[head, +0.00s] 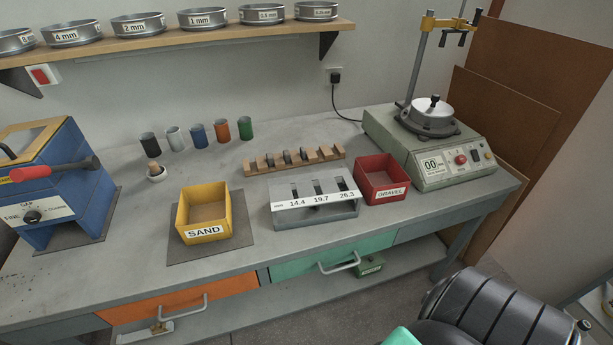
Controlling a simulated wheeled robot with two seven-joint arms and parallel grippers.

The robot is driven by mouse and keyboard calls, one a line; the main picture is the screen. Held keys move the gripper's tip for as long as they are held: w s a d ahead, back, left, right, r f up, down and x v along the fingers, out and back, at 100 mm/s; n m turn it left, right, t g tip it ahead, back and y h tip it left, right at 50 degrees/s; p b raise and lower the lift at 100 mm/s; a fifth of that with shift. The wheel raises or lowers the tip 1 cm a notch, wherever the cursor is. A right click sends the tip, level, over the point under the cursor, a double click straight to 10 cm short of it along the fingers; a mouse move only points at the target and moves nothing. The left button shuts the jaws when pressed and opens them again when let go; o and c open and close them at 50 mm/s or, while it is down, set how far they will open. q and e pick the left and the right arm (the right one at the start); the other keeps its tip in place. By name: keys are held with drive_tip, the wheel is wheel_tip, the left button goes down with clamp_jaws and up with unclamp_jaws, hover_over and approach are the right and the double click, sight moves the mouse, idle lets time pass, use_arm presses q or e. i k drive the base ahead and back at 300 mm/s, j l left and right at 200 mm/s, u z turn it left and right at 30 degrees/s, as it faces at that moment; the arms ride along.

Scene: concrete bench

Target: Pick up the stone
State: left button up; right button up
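No loose stone can be made out for certain. The yellow SAND box (204,233) stands on a dark mat and shows a tan inside. Neither of my grippers is in view.
A grey block marked 14.4, 19.7, 26.3 (313,214) and a wooden rack (264,168) stand mid-bench. A blue machine (67,185) stands left, a sieve shaker (440,160) right. Several coloured cups (222,132) line the back.

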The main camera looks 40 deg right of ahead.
sight(286, 153)
drive_tip(key=z, duration=1.2)
drive_tip(key=k+l+z, duration=0.15)
drive_tip(key=l, duration=0.1)
